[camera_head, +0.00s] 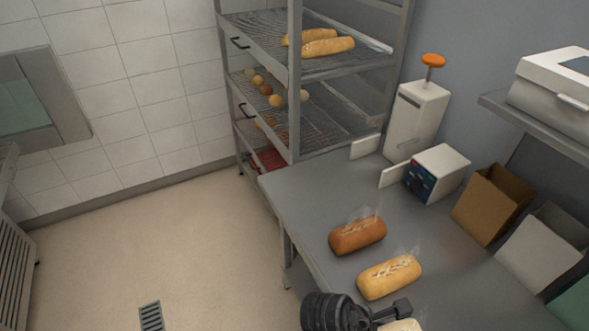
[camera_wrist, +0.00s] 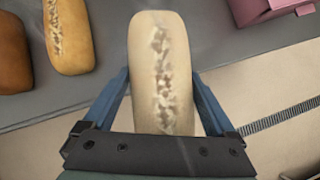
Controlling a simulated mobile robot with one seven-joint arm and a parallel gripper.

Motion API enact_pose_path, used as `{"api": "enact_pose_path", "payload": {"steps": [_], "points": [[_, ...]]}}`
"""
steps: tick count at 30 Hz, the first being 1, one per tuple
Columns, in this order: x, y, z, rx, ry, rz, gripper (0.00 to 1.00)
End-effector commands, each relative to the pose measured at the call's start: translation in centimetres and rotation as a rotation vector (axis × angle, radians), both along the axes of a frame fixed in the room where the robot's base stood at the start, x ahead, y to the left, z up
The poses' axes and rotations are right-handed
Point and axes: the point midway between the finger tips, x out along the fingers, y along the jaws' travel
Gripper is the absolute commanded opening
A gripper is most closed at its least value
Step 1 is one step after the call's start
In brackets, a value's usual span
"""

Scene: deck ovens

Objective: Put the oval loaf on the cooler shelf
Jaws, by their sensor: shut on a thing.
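My gripper (camera_wrist: 161,88) is shut on a pale, long loaf with rounded ends and a floury split top (camera_wrist: 160,45), its blue fingers on either side. In the head view my gripper (camera_head: 385,314) is at the bottom edge, and only a bit of the held loaf (camera_head: 402,325) shows. A brown loaf (camera_head: 357,235) and a golden loaf (camera_head: 389,277) lie steaming on the grey table (camera_head: 310,190). The wire cooler rack (camera_head: 292,90) stands behind the table's far left end. Its upper shelf (camera_head: 262,40) holds long baguettes, and the shelf below (camera_head: 325,125) holds several small rolls.
A white dispenser with an orange knob (camera_head: 417,115), a white control box (camera_head: 438,172), a brown carton (camera_head: 492,203) and a white carton (camera_head: 543,247) line the table's right side. Open floor (camera_head: 150,240) lies left, with a drain grate (camera_head: 151,316).

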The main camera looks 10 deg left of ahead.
Motion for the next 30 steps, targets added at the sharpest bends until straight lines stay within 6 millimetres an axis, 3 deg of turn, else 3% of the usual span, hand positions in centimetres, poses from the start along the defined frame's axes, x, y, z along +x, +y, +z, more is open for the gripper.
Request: {"api": "enact_pose_path", "payload": {"steps": [8, 21, 30], "points": [[-1.0, 2.6, -2.7, -0.002, 0.001, -0.392, 0.22], [-3.9, 8.6, -9.1, 0.004, 0.002, -1.347, 0.22], [-5.5, 11.7, -12.6, 0.004, -0.002, -1.848, 0.22]]}}
